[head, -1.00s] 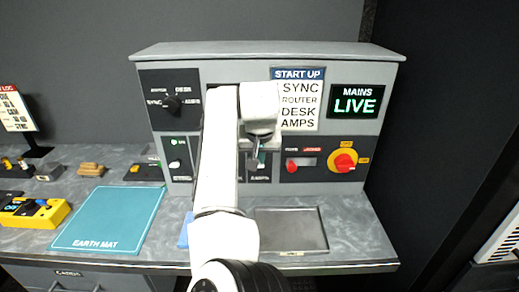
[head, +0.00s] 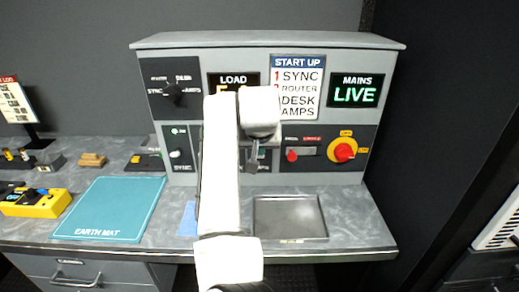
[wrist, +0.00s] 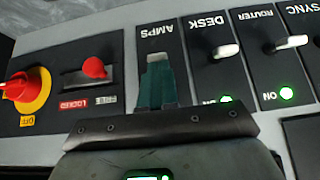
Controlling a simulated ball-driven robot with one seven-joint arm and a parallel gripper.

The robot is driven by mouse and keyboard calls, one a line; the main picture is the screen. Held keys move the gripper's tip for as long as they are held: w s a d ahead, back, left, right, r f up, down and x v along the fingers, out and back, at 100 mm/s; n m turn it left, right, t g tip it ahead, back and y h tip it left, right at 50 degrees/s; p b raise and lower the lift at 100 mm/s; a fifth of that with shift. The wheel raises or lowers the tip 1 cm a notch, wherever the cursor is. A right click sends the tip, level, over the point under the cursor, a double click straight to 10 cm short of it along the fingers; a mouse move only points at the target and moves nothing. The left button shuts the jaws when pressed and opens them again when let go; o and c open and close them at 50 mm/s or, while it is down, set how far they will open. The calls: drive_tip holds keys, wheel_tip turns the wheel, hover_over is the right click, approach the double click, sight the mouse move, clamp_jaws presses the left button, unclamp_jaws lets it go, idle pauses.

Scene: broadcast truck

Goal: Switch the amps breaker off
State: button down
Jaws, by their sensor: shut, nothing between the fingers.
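The amps breaker panel (wrist: 182,50) shows in the wrist view, upside down, with its AMPS label. My gripper (wrist: 158,72) is shut, its teal fingers standing in front of this panel. They cover the breaker's lever and lamp, so I cannot tell the lever's position or whether the fingers touch it. In the head view my gripper (head: 256,162) is at the lower middle of the console, in front of the breaker row. Beside amps, the desk breaker (wrist: 227,50) and router breaker (wrist: 292,42) have lit green ON lamps.
A red handle (wrist: 95,68) and a red rotary switch on yellow (wrist: 25,85) sit beside the amps breaker. The MAINS LIVE display (head: 355,90) is lit; my arm partly hides the LOAD display (head: 233,78). A grey tray (head: 290,218) and the earth mat (head: 110,208) lie on the desk.

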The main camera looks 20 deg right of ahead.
drive_tip(key=t+b, duration=0.1)
drive_tip(key=f+t+b, duration=0.1)
drive_tip(key=t, duration=0.1)
drive_tip(key=shift+s+a+f+h, duration=0.1)
drive_tip(key=shift+s+f+h, duration=0.1)
drive_tip(key=shift+s+h, duration=0.2)
drive_tip(key=shift+r+p, duration=0.6)
drive_tip(key=shift+r, duration=0.15)
